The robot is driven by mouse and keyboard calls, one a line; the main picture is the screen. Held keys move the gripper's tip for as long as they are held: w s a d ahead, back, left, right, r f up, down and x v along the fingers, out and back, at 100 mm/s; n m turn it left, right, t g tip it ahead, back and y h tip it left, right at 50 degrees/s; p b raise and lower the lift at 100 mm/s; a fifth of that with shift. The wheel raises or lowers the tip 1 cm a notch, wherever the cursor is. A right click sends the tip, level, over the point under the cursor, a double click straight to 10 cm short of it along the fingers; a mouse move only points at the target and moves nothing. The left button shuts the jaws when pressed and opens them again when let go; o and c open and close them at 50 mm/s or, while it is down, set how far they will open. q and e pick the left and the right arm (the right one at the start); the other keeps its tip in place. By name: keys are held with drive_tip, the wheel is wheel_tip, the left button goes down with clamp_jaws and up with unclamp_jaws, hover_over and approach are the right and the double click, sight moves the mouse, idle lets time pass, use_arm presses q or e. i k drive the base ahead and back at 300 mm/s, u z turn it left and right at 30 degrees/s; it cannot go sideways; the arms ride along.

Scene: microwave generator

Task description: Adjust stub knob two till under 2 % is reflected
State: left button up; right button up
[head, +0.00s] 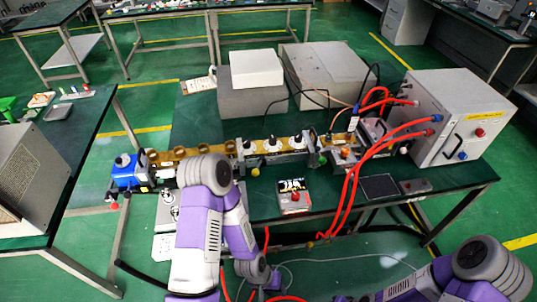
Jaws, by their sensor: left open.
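A row of three stub knobs, dark with white collars, stands on the brass-coloured waveguide (221,150) on the green bench. The middle one, which I take as stub knob two (272,145), stands between the left knob (249,147) and the right knob (297,140). My left gripper (271,283) is low at the bottom, open, in front of the bench and well away from the knobs. My right arm is at lower right; its gripper is not clearly visible.
Red hoses (352,183) run from the white generator cabinet (455,117) across the bench's right half and down its front. A blue unit (130,172) ends the waveguide at left. Grey boxes (252,100) stand behind. My left arm hides part of the bench front.

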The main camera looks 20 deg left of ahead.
sight(273, 140)
drive_tip(key=u, duration=0.1)
drive_tip(key=k, duration=0.1)
drive_tip(key=z, duration=1.25)
drive_tip(key=i, duration=1.05)
drive_tip(key=u, duration=1.65)
